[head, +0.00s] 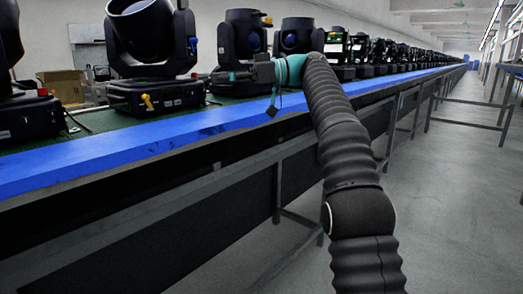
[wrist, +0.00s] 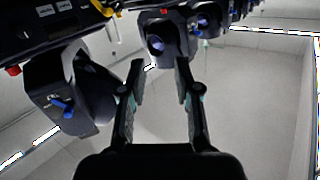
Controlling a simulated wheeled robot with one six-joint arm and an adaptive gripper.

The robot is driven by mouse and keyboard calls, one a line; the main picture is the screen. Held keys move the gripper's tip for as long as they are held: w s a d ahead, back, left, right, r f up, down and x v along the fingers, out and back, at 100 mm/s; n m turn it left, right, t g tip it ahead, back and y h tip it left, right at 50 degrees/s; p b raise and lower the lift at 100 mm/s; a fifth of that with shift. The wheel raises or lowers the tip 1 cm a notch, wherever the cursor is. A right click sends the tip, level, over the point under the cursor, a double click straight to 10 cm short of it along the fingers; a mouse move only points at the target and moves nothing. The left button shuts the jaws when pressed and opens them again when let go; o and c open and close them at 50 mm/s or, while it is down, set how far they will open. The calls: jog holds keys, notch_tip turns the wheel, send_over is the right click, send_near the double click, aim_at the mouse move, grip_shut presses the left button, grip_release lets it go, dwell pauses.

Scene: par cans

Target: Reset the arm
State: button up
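My arm reaches forward from the bottom right in the head view, and my gripper (head: 218,76) points left over the blue-edged bench, close to the par cans. In the wrist view my gripper (wrist: 160,75) has its two fingers apart with nothing between them. A par can (wrist: 70,95) is left of the fingers and another par can (wrist: 165,35) is beyond the fingertips. The wrist view appears upside down. In the head view a large par can (head: 150,45) stands left of my gripper and another (head: 242,38) stands just behind it.
The bench with its blue edge (head: 120,150) runs from the left front into the distance, with a long row of par cans on it. A cardboard box (head: 62,85) is at the back left. The grey floor (head: 460,190) right of the bench is clear.

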jog(key=s+d+f+m+t+h, duration=0.2)
jog(key=s+d+f+m+h, duration=0.3)
jog(key=s+d+f, duration=0.3)
jog(key=s+d+f+m+t+h, duration=0.3)
jog(key=s+d+f+m+h, duration=0.3)
jog(key=s+f, duration=0.9)
jog(key=s+d+f+m+t+h, duration=0.3)
jog(key=s+d+f+m+h, duration=0.2)
jog(key=s+d+f, duration=0.6)
notch_tip(320, 180, down, 3)
jog(key=shift+s+r+m+h, duration=0.2)
jog(key=shift+s+m+h, duration=0.2)
jog(key=shift+s+m, duration=0.55)
jog(key=shift+w, duration=0.2)
